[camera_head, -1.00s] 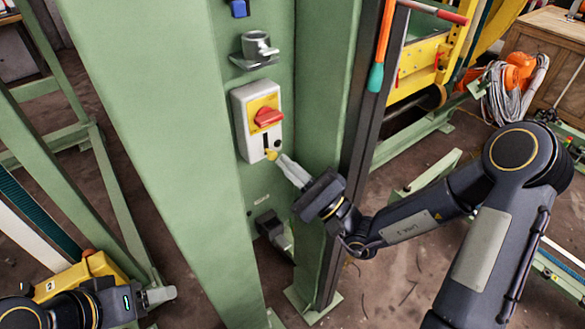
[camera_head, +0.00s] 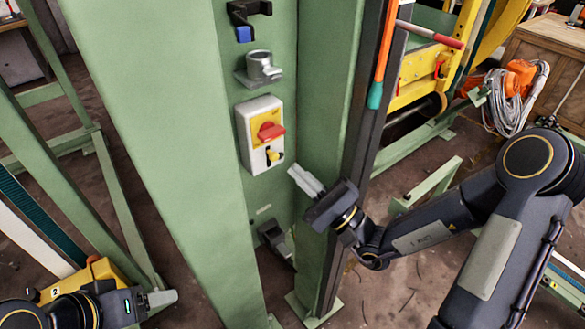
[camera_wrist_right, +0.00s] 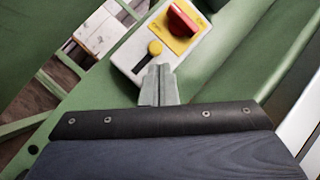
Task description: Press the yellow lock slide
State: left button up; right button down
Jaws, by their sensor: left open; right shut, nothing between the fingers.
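The yellow lock slide (camera_head: 274,156) sits in a dark slot low on a white switch box (camera_head: 246,140), below a red rotary knob (camera_head: 270,131) on a yellow plate. In the right wrist view, the slide (camera_wrist_right: 155,48) is at the upper end of its slot, with the red knob (camera_wrist_right: 183,20) above it. My right gripper (camera_head: 295,170) is shut and empty, its tips a little right of and below the slide, apart from the box. It also shows in the right wrist view (camera_wrist_right: 158,70). My left gripper (camera_head: 174,296) is open at the lower left, far from the box.
The box is fixed inside a green column (camera_head: 150,120) whose side flanges stand forward. A grey round holder (camera_head: 262,68) and a blue piece (camera_head: 243,34) sit above it. A grey bracket (camera_head: 276,240) is below. An orange-and-teal handled rod (camera_head: 383,55) hangs at the right.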

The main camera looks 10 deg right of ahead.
jog(key=v, duration=0.5)
jog(key=shift+f+b, duration=0.1)
jog(key=shift+b, duration=0.25)
jog(key=s+a+r+n+g+h+p, duration=0.2)
jog(key=s+n+g+p, duration=0.1)
jog(key=s+n+g, duration=0.45)
jog(key=s+a+r+n+g+h+p, duration=0.1)
jog(key=s+a+r+n+g+p, duration=0.15)
jog(key=s+n+g, duration=0.5)
jog(key=s+d+r+m+t+h+p, duration=0.1)
jog(key=d+t+h, duration=0.4)
jog(key=d+h, duration=0.6)
jog(key=s+d+p, duration=0.1)
jog(key=d+p, duration=0.1)
jog(key=d, duration=0.1)
jog(key=shift+s+r+m+p, duration=0.15)
jog(key=shift+r+m+p, duration=0.15)
jog(key=shift+p, duration=0.1)
jog(key=shift+d, duration=0.1)
